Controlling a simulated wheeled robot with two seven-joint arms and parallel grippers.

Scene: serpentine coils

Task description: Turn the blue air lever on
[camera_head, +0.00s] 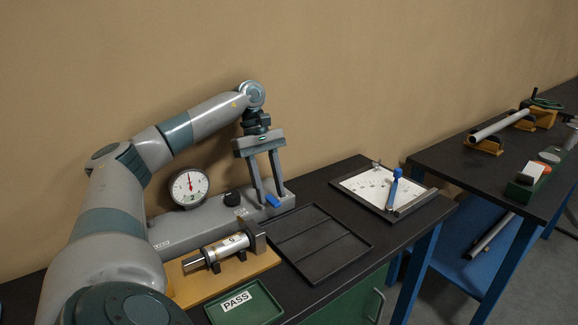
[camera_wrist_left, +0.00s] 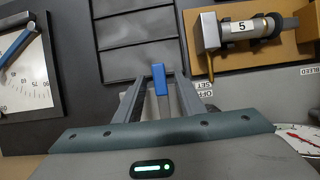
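The blue air lever (camera_head: 273,201) is on the right end of a long grey fixture (camera_head: 195,222) on the dark bench. It also shows in the left wrist view (camera_wrist_left: 160,81), close to the fingertips. My left gripper (camera_head: 272,197) points down over that end of the fixture. Its two fingers are apart, and the wrist view shows the lever in the gap between them (camera_wrist_left: 165,84), with space on both sides. I cannot tell whether either finger touches it. My right gripper is not in view.
A dial gauge (camera_head: 189,187) and black knob (camera_head: 232,198) are on the fixture. A cylinder numbered 5 (camera_head: 224,247) rests on a wooden stand in front. An empty divided black tray (camera_head: 318,243), a green PASS tray (camera_head: 241,304) and a white board (camera_head: 372,186) lie nearby.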

